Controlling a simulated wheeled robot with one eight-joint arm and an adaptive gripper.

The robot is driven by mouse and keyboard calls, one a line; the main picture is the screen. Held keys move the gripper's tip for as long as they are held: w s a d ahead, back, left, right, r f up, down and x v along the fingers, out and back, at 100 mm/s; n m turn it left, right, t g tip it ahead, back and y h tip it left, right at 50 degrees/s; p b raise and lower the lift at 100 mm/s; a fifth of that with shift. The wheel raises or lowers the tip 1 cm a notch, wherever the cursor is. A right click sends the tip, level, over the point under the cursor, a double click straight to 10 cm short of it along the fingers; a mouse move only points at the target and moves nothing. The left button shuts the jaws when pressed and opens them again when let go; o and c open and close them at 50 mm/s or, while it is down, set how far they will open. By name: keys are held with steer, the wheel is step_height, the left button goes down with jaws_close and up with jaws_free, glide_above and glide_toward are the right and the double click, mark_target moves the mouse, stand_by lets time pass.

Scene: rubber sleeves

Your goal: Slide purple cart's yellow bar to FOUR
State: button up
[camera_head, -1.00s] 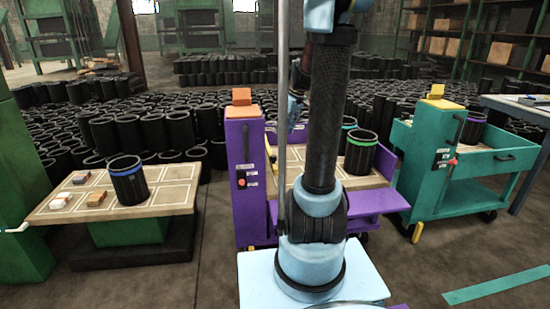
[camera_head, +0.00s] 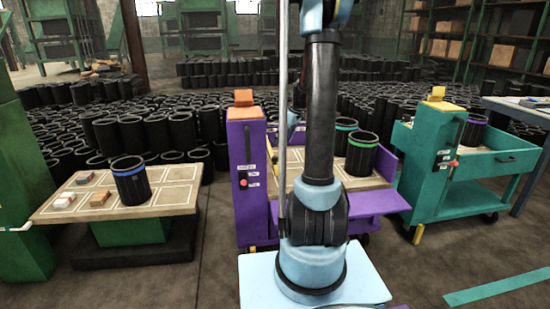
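The purple cart (camera_head: 246,193) stands just behind my arm. Its upright post has a dark vertical slot, small white labels, a red knob (camera_head: 243,183) and an orange block (camera_head: 243,97) on top. I cannot make out a yellow bar on this cart; my arm covers part of its middle. A black sleeve with a green band (camera_head: 361,156) stands on the cart's bed, and another banded sleeve (camera_head: 345,138) is behind it. My gripper does not show clearly; it may be hidden behind my upright arm, so its state is not visible.
A low table (camera_head: 180,199) at left holds a blue-banded sleeve (camera_head: 131,183) and small blocks. A teal cart (camera_head: 431,188) with a yellow top piece stands at right. Many black sleeves fill the floor behind. Floor is open at front left and right.

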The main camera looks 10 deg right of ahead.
mark_target(275, 157)
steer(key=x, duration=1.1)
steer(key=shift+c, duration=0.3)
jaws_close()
